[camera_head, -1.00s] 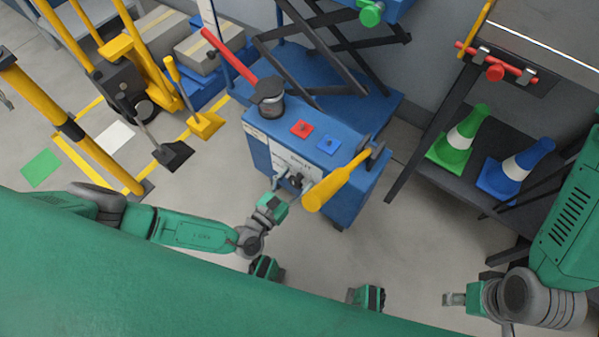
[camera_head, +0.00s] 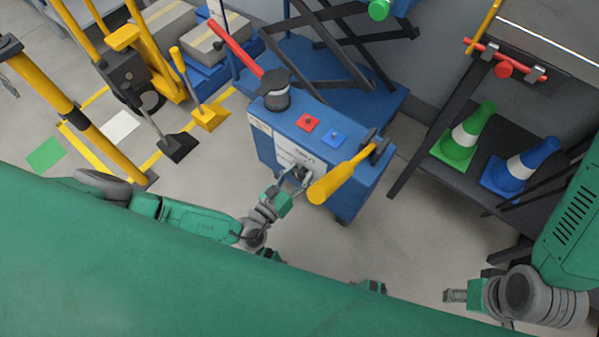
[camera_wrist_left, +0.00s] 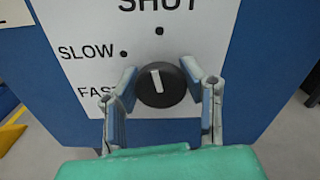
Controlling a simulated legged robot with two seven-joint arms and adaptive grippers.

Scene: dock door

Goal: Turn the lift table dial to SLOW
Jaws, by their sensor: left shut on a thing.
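The dial (camera_wrist_left: 160,84) is a round black knob with a white pointer line, on a white label (camera_wrist_left: 80,35) on the blue lift table unit (camera_head: 345,210). The pointer points up, leaning slightly left, near the dot under SHUT. The SLOW mark (camera_wrist_left: 123,54) is at the upper left of the dial, and FAST is below SLOW, partly hidden by a finger. My left gripper (camera_wrist_left: 160,75) is shut on the dial, one finger on each side. In the head view, my left gripper (camera_head: 294,180) is at the unit's front. My right gripper (camera_head: 455,296) is far right, away from the unit; its jaw opening is unclear.
A yellow handle (camera_head: 340,177) juts out just right of the dial. Floor before the unit is clear.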

